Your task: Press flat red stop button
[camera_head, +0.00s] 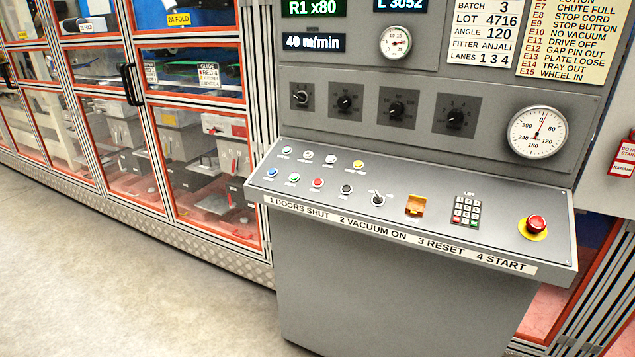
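A small flat red button (317,183) sits in the front row of the sloping grey console top (440,190). A green button (294,177) is to its left and a black button (346,189) to its right. The small labels by the buttons are too small to read. A separate, raised red mushroom button (536,224) stands on a yellow disc at the console's right end. Neither of my grippers is in view, and nothing covers the flat red button.
A blue button (272,172), a switch (378,199), an orange-yellow cover (415,205) and a keypad (467,211) share the console top. Behind rises a panel with several knobs and a gauge (538,132). Glazed, orange-framed doors (205,150) stand left. Floor (120,290) is clear.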

